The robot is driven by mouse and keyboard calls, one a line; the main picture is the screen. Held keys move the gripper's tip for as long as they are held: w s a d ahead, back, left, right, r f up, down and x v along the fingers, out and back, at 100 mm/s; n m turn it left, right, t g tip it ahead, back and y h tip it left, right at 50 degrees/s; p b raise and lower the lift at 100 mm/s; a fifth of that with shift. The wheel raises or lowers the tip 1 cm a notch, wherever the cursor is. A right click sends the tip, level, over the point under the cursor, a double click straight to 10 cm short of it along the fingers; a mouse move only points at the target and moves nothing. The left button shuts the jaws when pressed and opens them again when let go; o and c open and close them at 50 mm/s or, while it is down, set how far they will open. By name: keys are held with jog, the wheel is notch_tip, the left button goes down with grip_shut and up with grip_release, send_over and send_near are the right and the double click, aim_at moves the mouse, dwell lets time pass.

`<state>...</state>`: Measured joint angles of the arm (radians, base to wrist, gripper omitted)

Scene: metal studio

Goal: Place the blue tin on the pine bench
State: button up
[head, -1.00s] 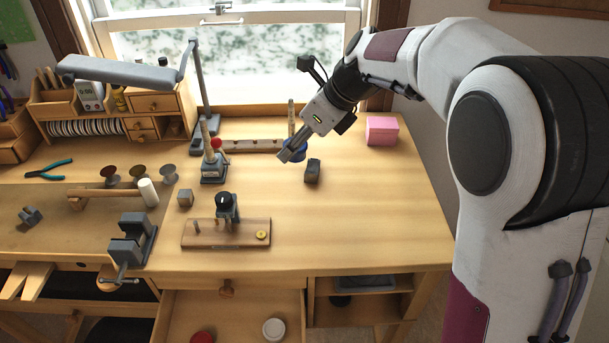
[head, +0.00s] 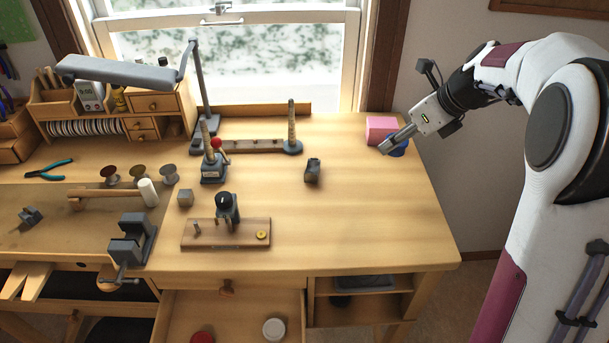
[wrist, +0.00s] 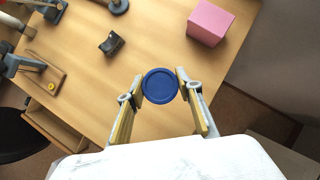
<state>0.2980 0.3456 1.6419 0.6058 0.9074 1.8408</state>
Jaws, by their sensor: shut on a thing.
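The blue tin (wrist: 160,86) is round with a flat lid. In the wrist view it sits between the two fingertips of my gripper (wrist: 160,90), which is shut on it. In the head view my gripper (head: 387,150) is at the right end of the pine bench (head: 380,220), just in front of the pink box. The tin (head: 398,148) shows there only in part, behind the fingers. The wrist view shows bench top beneath the tin; I cannot tell how high it is held.
The pink box (head: 381,130) stands at the back right. A dark metal block (head: 312,170) lies left of my gripper. A ring mandrel (head: 291,128) stands at the back. The bench's right front is clear. An open drawer (head: 240,318) holds a red and a white tin.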

jog(key=d, duration=0.3)
jog(key=shift+s+d+m, duration=0.15)
jog(key=shift+d+m, duration=0.15)
jog(key=shift+d, duration=0.05)
jog(key=shift+f, duration=0.1)
send_over(395, 180)
jog(key=s+d, duration=0.1)
jog(key=s, duration=0.1)
jog(key=shift+w+d+f, duration=0.1)
jog(key=shift+f, duration=1.45)
jog(key=shift+w+d+f, duration=0.1)
jog(key=shift+f, duration=1.45)
jog(key=shift+f, duration=1.85)
jog(key=shift+f, duration=0.15)
jog(key=o, duration=1.1)
